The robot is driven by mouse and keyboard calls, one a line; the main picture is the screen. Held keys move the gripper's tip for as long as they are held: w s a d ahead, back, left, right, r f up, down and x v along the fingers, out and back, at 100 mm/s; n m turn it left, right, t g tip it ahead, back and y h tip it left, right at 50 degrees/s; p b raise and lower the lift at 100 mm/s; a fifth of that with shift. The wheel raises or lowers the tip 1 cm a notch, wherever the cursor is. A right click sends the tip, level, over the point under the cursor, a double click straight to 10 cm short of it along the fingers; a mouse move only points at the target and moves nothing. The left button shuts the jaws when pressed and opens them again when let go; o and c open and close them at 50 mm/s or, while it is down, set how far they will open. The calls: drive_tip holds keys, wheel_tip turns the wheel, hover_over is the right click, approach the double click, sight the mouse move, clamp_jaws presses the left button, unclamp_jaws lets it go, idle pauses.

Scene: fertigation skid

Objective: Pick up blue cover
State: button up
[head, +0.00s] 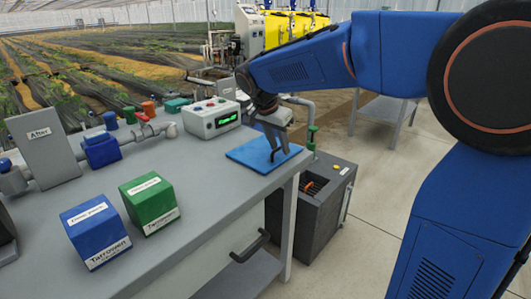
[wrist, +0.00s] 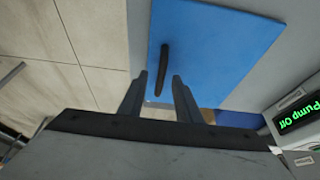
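The blue cover (head: 251,157) is a flat blue panel lying at the right end of the grey bench top. It fills the upper middle of the wrist view (wrist: 215,50) and has a dark bar handle (wrist: 163,68) on it. My gripper (head: 276,155) is above the cover, pointing down. In the wrist view its two fingers (wrist: 163,75) are apart, one on each side of the handle's line, with nothing seen held between them. I cannot tell whether the fingertips touch the cover.
A controller box (head: 212,118) with a green display reading "Pump Off" stands just behind the cover. A blue box (head: 96,232) and a green box (head: 149,203) stand on the bench front. Pipework with a blue valve (head: 101,150) runs along the back. A dark cabinet (head: 318,205) stands beside the bench.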

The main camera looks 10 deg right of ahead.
clamp_jaws()
idle(1.4)
